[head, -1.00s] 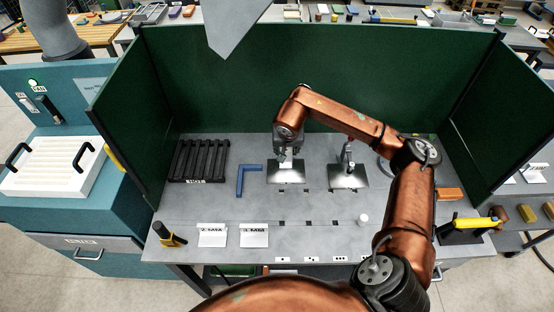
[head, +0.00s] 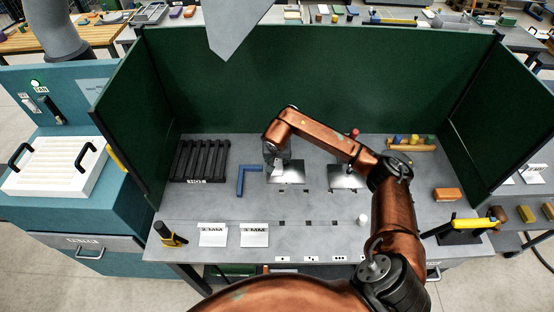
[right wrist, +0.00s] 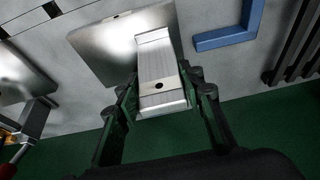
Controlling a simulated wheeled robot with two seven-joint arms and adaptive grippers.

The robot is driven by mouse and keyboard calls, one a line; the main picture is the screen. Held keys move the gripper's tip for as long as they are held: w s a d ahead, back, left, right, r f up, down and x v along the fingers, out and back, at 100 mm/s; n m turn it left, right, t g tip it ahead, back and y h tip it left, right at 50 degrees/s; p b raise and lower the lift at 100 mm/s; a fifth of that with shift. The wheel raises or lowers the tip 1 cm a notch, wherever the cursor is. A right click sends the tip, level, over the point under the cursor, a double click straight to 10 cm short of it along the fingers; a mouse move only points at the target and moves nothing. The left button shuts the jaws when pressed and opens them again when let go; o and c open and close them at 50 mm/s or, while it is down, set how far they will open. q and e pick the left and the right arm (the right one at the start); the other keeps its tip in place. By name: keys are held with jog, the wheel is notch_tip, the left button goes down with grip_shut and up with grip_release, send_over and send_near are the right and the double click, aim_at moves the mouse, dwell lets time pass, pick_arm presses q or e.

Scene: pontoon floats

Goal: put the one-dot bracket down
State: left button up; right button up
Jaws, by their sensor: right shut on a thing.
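The one-dot bracket (right wrist: 160,68) is a pale metal piece with a single dark dot on its near face. My right gripper (right wrist: 165,95) is shut on it, one finger on each side. In the head view my right gripper (head: 275,164) is at the left metal plate (head: 290,178). In the right wrist view the bracket overlaps the edge of this plate (right wrist: 100,45); I cannot tell whether it touches it. The bracket is mostly hidden by the gripper in the head view. My left gripper is out of view.
A blue square (head: 240,184) and a black slotted rack (head: 199,160) lie left of the plate. A second plate (head: 346,178) is to the right, with a clamp (right wrist: 33,118) by it. A white cylinder (head: 362,220) stands in front. Green walls (head: 320,85) enclose the back and sides.

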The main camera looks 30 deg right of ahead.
jog(key=shift+f, duration=0.15)
jog(key=o, duration=1.3)
jog(key=shift+c, duration=0.2)
jog(key=shift+r, duration=0.2)
jog(key=shift+r, duration=0.35)
jog(key=v, duration=1.1)
jog(key=shift+b, duration=0.3)
jog(key=shift+s+a+r, duration=0.1)
jog(key=shift+s+r, duration=0.05)
